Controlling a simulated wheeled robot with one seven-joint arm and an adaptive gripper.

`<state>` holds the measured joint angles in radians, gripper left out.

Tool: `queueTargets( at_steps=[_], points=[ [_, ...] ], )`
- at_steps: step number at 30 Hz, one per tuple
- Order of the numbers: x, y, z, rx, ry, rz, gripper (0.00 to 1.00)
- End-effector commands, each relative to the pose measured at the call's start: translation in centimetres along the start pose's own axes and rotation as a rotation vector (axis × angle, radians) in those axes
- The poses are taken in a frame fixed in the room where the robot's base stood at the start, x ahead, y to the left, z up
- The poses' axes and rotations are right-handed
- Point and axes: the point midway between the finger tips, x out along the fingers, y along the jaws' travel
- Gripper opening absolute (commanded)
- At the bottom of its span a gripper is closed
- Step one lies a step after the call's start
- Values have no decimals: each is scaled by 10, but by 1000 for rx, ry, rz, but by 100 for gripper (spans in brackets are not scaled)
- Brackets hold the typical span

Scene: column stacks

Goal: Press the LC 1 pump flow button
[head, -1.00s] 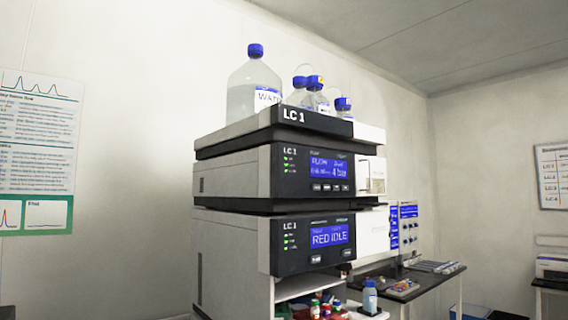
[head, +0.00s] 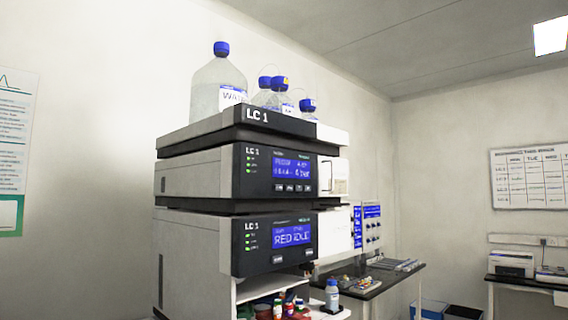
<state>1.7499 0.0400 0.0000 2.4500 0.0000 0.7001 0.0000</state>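The LC 1 stack stands left of centre in the head view. Its upper module, the pump (head: 279,171), has a dark front panel marked LC 1, with green lights and a blue display showing a flow line and a bar reading. A row of several small buttons (head: 291,188) sits under that display. Their labels are too small to read. The module below (head: 275,243) shows RED IDLE on its blue display. My gripper is not in view.
A tray (head: 250,128) marked LC 1 tops the stack, holding a large water bottle (head: 217,88) and smaller blue-capped bottles. A dark bench (head: 385,279) stands behind at right, and a printer (head: 511,263) further right.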

Motion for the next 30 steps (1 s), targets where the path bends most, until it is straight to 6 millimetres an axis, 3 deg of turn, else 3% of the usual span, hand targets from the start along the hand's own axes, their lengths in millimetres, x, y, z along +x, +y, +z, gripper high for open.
queueTargets(
  at_steps=[1, 8, 30],
  points=[
    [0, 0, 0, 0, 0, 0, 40],
    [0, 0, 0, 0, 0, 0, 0],
    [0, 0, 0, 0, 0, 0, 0]
  ],
)
